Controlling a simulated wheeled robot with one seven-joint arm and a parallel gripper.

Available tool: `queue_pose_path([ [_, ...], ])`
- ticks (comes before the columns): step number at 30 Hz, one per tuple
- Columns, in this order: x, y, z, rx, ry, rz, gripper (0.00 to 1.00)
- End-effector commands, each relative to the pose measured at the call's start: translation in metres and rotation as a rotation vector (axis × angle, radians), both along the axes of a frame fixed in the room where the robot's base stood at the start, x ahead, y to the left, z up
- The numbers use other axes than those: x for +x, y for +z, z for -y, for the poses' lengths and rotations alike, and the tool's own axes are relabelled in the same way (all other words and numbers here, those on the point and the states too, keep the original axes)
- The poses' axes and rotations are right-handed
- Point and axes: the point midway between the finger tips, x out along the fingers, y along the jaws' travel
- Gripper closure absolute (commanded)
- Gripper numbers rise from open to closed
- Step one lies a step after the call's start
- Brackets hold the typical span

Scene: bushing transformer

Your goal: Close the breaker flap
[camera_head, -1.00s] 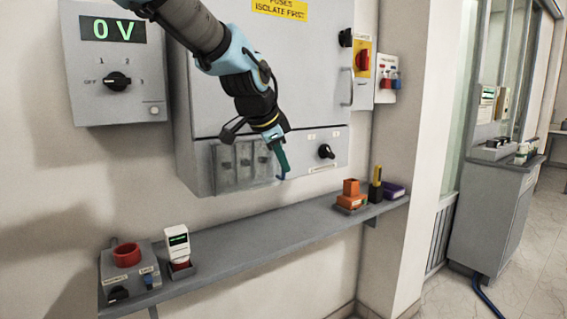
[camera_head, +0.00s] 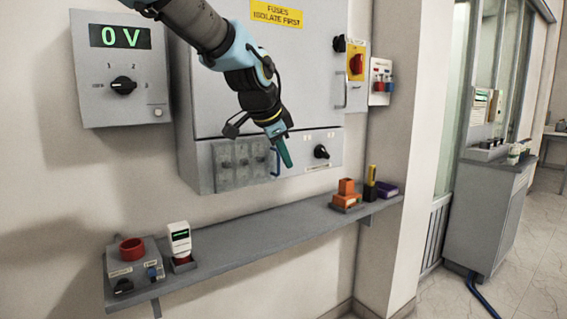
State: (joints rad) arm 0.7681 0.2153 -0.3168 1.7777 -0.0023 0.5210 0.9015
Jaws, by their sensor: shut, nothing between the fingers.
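The breaker flap (camera_head: 240,165) is a grey, see-through cover over a row of breakers at the lower left of the cabinet front. It appears to lie nearly flat over them; a small gap cannot be ruled out. A thin blue strip (camera_head: 277,164) shows at its right edge. My gripper (camera_head: 285,154), with green fingers, is shut and empty. It points down just right of the flap's right edge, left of the black knob (camera_head: 321,151). Whether the fingers touch the flap cannot be told.
The cabinet door (camera_head: 265,75) above is closed. A grey shelf (camera_head: 260,240) runs below, with a red-ringed box (camera_head: 132,252), a white meter (camera_head: 180,240) and orange blocks (camera_head: 346,195). A 0 V display panel (camera_head: 122,70) hangs at the left. Air between flap and shelf is clear.

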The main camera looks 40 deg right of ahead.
Motion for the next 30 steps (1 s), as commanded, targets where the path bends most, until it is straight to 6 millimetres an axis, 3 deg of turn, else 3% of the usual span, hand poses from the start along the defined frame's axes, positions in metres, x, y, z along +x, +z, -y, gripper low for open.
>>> queue_pose_path([
  [12, -0.025, 0.055, -0.034, -0.002, 0.001, 0.002, 1.0],
  [18, -0.03, 0.067, -0.041, 0.0, 0.001, 0.001, 1.0],
  [26, -0.027, 0.065, -0.046, 0.005, 0.017, -0.006, 1.0],
  [30, 0.002, 0.038, -0.075, 0.025, 0.143, -0.055, 1.0],
])
